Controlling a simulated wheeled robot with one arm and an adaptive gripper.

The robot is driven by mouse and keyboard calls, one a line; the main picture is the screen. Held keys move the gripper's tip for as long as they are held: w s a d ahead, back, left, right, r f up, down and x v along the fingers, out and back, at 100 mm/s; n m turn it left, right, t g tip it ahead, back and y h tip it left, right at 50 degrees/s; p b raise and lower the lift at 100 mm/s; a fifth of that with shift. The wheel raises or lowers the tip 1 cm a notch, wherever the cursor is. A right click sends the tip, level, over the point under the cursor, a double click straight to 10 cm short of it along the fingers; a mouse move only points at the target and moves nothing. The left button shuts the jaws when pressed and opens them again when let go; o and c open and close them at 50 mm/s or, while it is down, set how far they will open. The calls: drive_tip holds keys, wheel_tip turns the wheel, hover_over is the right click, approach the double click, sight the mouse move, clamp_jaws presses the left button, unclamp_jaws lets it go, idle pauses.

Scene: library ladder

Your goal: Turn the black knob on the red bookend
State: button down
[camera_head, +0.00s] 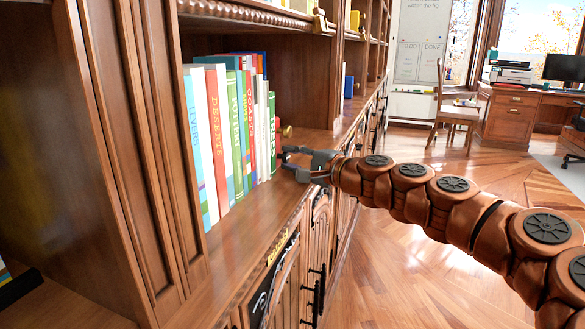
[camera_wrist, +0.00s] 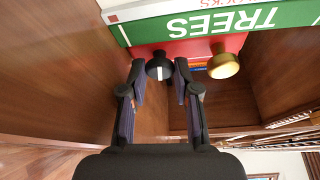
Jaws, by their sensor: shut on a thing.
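The red bookend (camera_wrist: 188,47) stands against the green TREES book (camera_wrist: 215,22) in the wrist view. The black knob (camera_wrist: 159,67), with a white mark on it, sticks out from its face. A brass knob (camera_wrist: 223,63) sits to its right. My gripper (camera_wrist: 160,74) has one finger on each side of the black knob and is shut on it. In the head view my gripper (camera_head: 290,160) is at the right end of the book row, over the shelf's front part. The bookend is mostly hidden there by the books, and the black knob cannot be made out.
A row of upright books (camera_head: 225,125) fills the shelf (camera_head: 250,212) to the left of my gripper. A wooden upright (camera_head: 337,75) stands beyond it. Cabinet doors with black handles (camera_head: 312,290) are below. Open wooden floor (camera_head: 400,275) lies to the right.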

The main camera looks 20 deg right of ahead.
idle(0.4)
drive_tip(key=c, duration=0.9)
unclamp_jaws()
drive_tip(key=shift+o, duration=0.2)
